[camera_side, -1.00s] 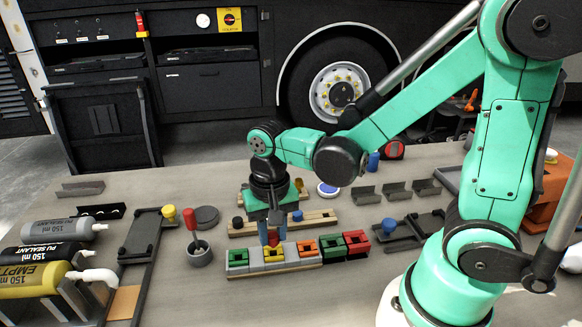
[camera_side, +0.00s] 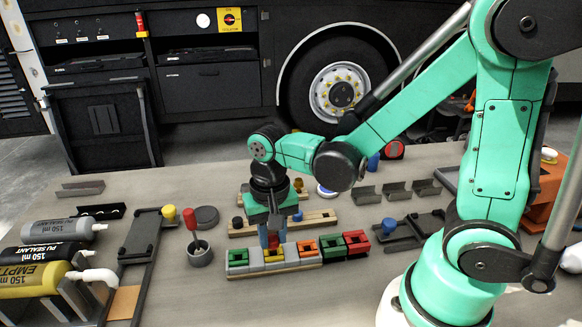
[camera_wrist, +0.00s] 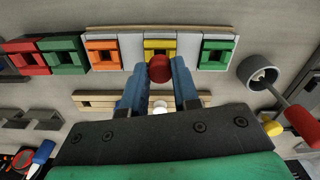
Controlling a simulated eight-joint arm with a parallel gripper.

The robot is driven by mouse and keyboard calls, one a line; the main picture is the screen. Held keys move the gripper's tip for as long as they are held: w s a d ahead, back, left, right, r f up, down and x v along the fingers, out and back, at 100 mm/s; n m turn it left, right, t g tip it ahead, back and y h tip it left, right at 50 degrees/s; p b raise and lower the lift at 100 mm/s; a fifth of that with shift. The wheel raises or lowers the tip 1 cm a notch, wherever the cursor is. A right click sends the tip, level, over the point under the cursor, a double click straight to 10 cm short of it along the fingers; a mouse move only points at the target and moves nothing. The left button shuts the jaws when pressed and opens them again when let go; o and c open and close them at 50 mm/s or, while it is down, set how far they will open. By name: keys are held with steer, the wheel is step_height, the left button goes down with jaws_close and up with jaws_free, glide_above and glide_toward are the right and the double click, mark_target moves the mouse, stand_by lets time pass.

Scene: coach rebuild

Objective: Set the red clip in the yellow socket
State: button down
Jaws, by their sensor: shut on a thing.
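The red clip (camera_wrist: 159,68) shows in the wrist view as a rounded red end between the blue fingers of my gripper (camera_wrist: 158,80). My gripper is shut on it. In the side view the red clip (camera_side: 273,239) shows low between the fingertips of my gripper (camera_side: 271,232), at the yellow socket. The yellow socket (camera_side: 274,256) is a block in the row, between a green and an orange one. It also shows in the wrist view (camera_wrist: 158,46), partly covered by the clip. The clip's lower end is hidden, so I cannot tell how deep it sits.
The row also holds a green block (camera_side: 238,257) and an orange block (camera_side: 306,247). Loose green (camera_side: 331,247) and red (camera_side: 356,242) blocks stand at its right end. A grey cup (camera_side: 199,253) with a red-handled tool stands to the left. A wooden rail (camera_side: 315,217) lies behind.

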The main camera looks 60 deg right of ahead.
steer(key=shift+f, duration=0.75)
stand_by(1.6)
steer(key=shift+c, duration=0.8)
jaws_free()
steer(key=shift+r, duration=3)
steer(key=shift+d+r+n+t, duration=0.4)
steer(key=shift+r+n+t, duration=0.35)
steer(key=shift+n+t, duration=0.45)
steer(key=shift+d+r+n+t, duration=0.45)
steer(key=shift+r+n+t, duration=0.3)
steer(key=shift+n+t, duration=0.4)
steer(key=shift+d+r+n+t, duration=0.4)
steer(key=shift+r+n+t, duration=0.35)
steer(key=shift+n+t, duration=0.4)
